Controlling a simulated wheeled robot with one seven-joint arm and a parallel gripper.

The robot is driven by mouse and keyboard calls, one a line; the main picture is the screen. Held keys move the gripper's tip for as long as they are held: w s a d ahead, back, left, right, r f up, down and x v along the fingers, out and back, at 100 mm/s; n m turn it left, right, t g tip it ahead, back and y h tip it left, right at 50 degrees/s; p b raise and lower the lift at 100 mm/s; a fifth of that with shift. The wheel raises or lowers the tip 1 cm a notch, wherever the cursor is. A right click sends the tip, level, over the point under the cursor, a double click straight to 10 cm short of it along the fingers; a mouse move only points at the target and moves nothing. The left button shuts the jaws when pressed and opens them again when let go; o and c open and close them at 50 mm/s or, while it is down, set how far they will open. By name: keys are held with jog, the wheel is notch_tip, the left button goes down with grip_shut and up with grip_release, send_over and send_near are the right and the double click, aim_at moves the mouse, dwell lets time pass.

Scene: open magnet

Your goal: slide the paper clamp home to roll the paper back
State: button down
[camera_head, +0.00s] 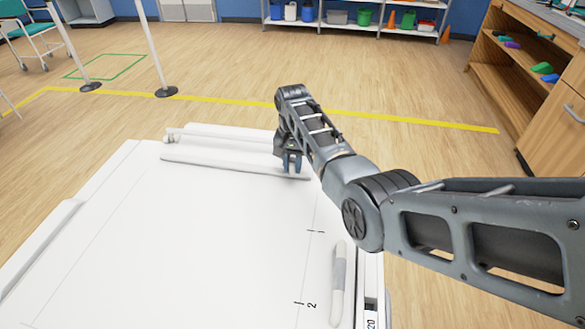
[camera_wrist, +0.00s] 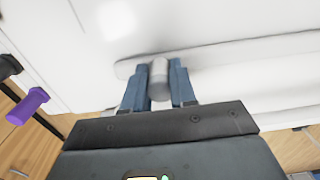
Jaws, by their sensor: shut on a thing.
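The paper clamp (camera_head: 230,167) looks like a long white bar lying across the far end of the white table (camera_head: 190,240). It also shows in the wrist view as a white bar (camera_wrist: 240,49). My gripper (camera_head: 292,168) is at the bar's right end. In the wrist view my gripper's blue fingers (camera_wrist: 159,84) are shut on a short grey knob (camera_wrist: 159,78) at that end. White paper (camera_head: 150,220) appears to cover the table top. A white roll (camera_head: 225,133) lies just beyond the bar. My fingers partly hide the knob in the head view.
A white bar with a grey sleeve (camera_head: 339,270) lies along the table's right side. A purple handle (camera_wrist: 27,105) shows at the left in the wrist view. Posts (camera_head: 152,50), shelves (camera_head: 355,14) and a wooden cabinet (camera_head: 530,80) stand apart; floor beyond the table is clear.

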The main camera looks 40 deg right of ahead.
jog(key=shift+w+d, duration=0.15)
jog(key=shift+d, duration=0.1)
jog(key=shift+r, duration=0.1)
jog(key=c, duration=0.9)
grip_release()
notch_tip(320, 180, up, 8)
jog(key=shift+f, duration=0.2)
